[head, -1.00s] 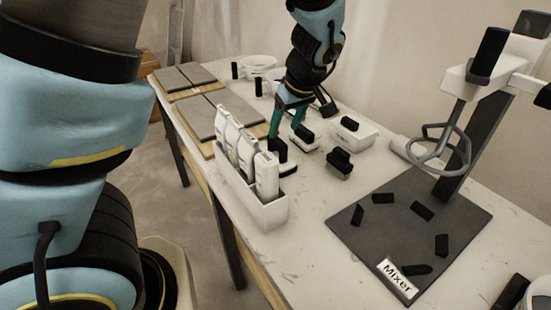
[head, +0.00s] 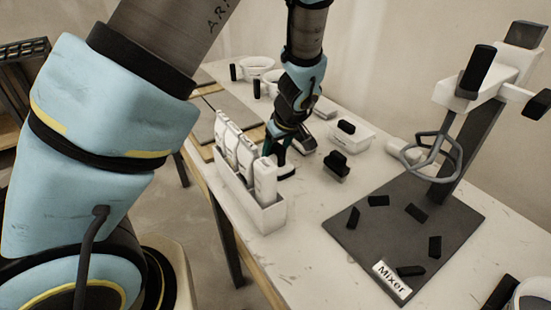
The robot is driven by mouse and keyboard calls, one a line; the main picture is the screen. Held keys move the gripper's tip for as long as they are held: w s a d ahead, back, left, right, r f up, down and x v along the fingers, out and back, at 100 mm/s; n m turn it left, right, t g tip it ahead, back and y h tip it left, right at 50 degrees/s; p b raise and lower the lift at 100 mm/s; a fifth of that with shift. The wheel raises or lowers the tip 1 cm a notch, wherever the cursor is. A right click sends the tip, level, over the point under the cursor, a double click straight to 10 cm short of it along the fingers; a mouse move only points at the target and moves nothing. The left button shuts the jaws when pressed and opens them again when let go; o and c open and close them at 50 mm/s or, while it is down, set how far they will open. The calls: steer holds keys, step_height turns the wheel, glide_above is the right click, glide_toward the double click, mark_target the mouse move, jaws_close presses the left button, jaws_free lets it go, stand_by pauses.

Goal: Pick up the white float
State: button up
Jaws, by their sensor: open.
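The white float (head: 287,176) seems to be the light-based piece with a black handle just behind the white bin. It is mostly hidden by my gripper and the bin, and only part of its handle and base shows. My gripper (head: 278,151) points down with its teal fingers low at the handle. It is open, and I cannot tell whether the fingers touch the handle or straddle it. A second light-coloured tool (head: 303,141) is partly hidden behind my gripper.
A white bin (head: 262,214) with several white bottles stands close in front of my gripper. A dark block with a black handle (head: 337,166) and a white box with a black handle (head: 346,134) stand to the right. The mixer (head: 400,228) stands farther right.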

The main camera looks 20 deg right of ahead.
jaws_close()
stand_by(0.4)
